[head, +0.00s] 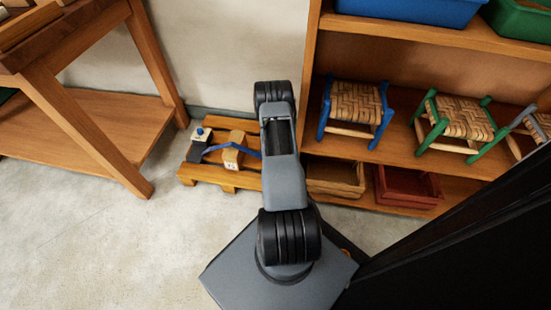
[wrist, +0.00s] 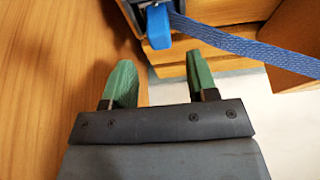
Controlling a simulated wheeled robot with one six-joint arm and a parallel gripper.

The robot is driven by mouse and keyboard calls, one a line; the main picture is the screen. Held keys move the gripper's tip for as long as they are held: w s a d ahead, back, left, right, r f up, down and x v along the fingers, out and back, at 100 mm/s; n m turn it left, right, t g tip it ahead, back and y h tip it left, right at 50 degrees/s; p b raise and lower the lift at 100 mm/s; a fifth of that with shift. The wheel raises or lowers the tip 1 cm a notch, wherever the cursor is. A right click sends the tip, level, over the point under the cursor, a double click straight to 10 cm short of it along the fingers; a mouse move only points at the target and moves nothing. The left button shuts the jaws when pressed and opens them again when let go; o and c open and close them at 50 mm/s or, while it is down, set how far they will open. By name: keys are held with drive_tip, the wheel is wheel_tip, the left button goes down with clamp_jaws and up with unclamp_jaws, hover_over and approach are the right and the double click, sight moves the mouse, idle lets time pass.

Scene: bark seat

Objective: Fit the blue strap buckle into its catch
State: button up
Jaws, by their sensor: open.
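The blue buckle (wrist: 158,27) shows at the top of the wrist view, on the end of a woven blue strap (wrist: 240,45) that runs off to the right. A dark housing, perhaps the catch (wrist: 137,12), lies right against it; I cannot tell whether the buckle sits inside. My gripper (wrist: 160,62) has green fingers spread apart with nothing between them, and the buckle lies just beyond the gap. In the head view my arm hides the gripper. The strap (head: 215,149) also shows there, between a dark block (head: 195,153) and a wooden block.
A low wooden pallet (head: 205,179) on the floor carries these parts, including the wooden block (head: 233,158). A wooden table (head: 95,130) stands left. A shelf at right holds woven stools (head: 355,103) and crates (head: 335,178). The floor at front left is clear.

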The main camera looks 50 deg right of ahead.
drive_tip(key=w+a+r+n+t+y+p, duration=0.1)
drive_tip(key=w+a+r+n, duration=0.1)
drive_tip(key=a+r, duration=0.6)
drive_tip(key=w+a+r+n+y, duration=0.1)
drive_tip(key=w+a+r, duration=0.15)
drive_tip(key=r, duration=0.85)
drive_tip(key=w+a+r+n+t+y+p, duration=0.1)
drive_tip(key=w+a+r+n, duration=0.1)
drive_tip(key=a+r, duration=0.65)
drive_tip(key=s+a+r+n+g+y, duration=0.1)
drive_tip(key=s+a+r+n, duration=0.5)
drive_tip(key=s+a+r, duration=0.7)
wheel_tip(320, 180, up, 4)
drive_tip(key=s, duration=0.2)
drive_tip(key=shift+s+a+r+n+g, duration=0.25)
drive_tip(key=shift+s+a+n+g, duration=0.05)
drive_tip(key=shift+s+a+g, duration=0.1)
